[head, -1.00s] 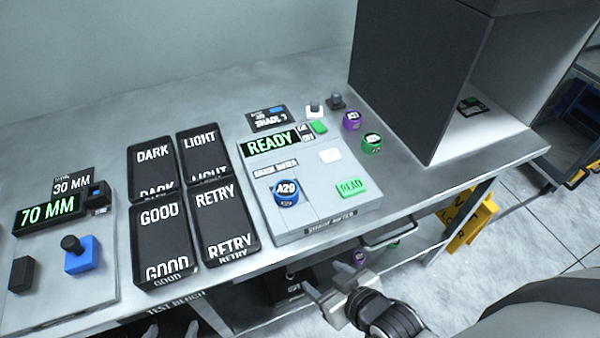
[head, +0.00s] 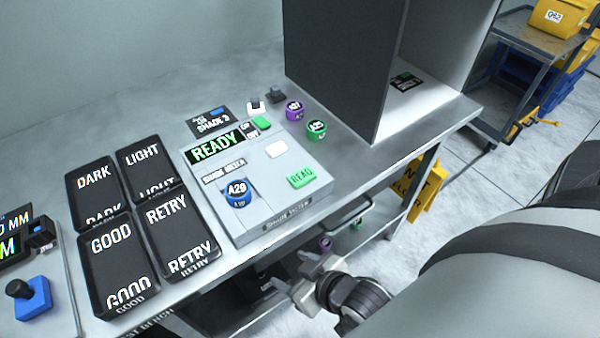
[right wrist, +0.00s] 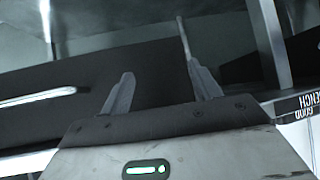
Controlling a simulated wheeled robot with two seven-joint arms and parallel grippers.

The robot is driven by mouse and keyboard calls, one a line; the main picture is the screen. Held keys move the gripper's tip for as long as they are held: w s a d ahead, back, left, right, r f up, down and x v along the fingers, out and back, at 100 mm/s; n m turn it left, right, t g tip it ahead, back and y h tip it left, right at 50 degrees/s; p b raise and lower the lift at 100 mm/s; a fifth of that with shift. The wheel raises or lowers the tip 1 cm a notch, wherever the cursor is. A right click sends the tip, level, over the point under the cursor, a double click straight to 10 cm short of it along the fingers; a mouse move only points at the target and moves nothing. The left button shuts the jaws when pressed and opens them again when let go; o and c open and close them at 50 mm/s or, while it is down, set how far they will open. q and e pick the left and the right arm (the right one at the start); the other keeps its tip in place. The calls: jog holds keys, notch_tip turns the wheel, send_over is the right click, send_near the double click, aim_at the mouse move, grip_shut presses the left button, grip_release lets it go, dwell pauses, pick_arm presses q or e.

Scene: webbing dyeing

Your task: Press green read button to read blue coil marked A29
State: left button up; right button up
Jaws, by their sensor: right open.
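The blue coil marked A29 (head: 238,193) sits on the left part of the grey shade meter (head: 262,219), whose display (head: 215,148) reads READY. The green READ button (head: 303,177) is on the meter's right front part, with nothing on it. My right gripper (head: 302,283) is open and empty, in front of the bench edge and below the meter, apart from the button. Its two fingers also show in the right wrist view (right wrist: 160,88), with nothing between them. My left gripper is not in view.
Trays marked DARK (head: 94,185), LIGHT (head: 146,166), GOOD (head: 117,262) and RETRY (head: 176,230) lie left of the meter. Purple (head: 294,110) and green (head: 316,130) coils stand behind it, near a tall dark booth (head: 340,60). A drawer handle (head: 347,217) juts from the bench front.

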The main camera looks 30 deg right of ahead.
grip_shut()
dwell(1.5)
